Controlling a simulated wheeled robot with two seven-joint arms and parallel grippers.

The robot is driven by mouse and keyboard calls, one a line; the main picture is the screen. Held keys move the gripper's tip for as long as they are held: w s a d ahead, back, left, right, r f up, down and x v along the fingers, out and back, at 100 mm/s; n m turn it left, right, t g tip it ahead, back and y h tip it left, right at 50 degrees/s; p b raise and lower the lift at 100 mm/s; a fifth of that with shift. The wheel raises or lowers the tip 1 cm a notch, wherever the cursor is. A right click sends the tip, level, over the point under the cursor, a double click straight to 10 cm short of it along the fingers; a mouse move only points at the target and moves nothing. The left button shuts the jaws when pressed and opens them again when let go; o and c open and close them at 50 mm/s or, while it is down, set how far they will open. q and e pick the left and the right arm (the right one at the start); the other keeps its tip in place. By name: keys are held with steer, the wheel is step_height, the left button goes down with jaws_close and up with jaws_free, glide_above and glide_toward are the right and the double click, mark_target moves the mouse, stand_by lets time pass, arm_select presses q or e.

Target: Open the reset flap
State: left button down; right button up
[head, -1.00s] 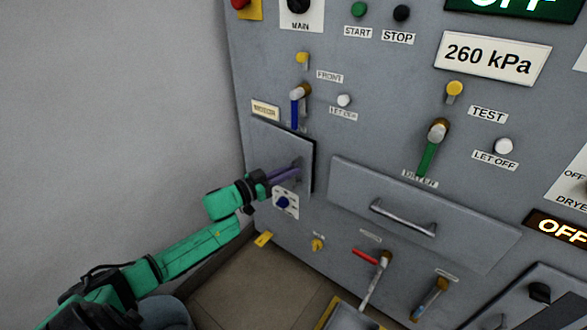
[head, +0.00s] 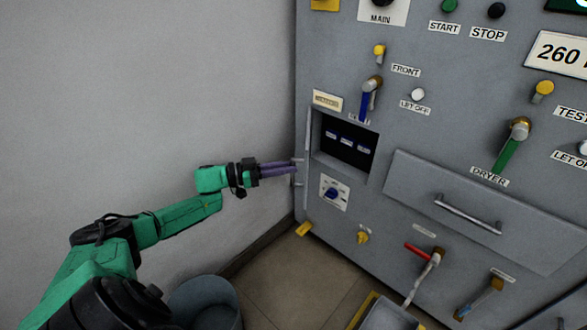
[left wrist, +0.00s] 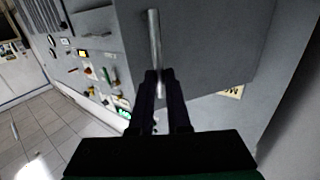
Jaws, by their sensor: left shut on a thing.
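The reset flap (head: 306,150) stands swung out from the grey panel, hinged at its left side and seen nearly edge-on in the head view. The opening (head: 352,160) it covered is exposed, a dark recess with several small blue-and-white switches (head: 347,140). My left gripper (head: 295,167) is shut on the flap's bar handle, at the left of the opening. In the left wrist view the flap's grey face (left wrist: 215,45) fills the upper middle, and the bar handle (left wrist: 154,40) runs down between the fingertips (left wrist: 159,80). My right gripper is not in view.
A blue knob (head: 334,193) sits below the opening and a blue-handled valve (head: 369,97) above it. A drawer (head: 460,205) is to the right. The bare wall (head: 150,90) is to the left; a grey bucket (head: 205,305) stands on the floor.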

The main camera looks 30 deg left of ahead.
arm_select(q)
steer(key=shift+a+r+t+b, duration=0.15)
steer(key=shift+a+r, duration=0.05)
steer(key=shift+a, duration=0.75)
steer(key=shift+a+r+t+b, duration=0.15)
steer(key=shift+a+r, duration=0.05)
steer(key=shift+a, duration=0.7)
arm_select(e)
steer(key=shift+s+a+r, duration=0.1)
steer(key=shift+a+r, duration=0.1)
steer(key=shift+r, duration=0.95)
arm_select(q)
steer(key=c, duration=1.1)
jaws_free()
steer(key=shift+w, duration=0.1)
steer(key=shift+o, duration=1)
steer(key=shift+w+d+f, duration=0.1)
steer(key=shift+w+f, duration=0.1)
steer(key=shift+s+d+f, duration=0.1)
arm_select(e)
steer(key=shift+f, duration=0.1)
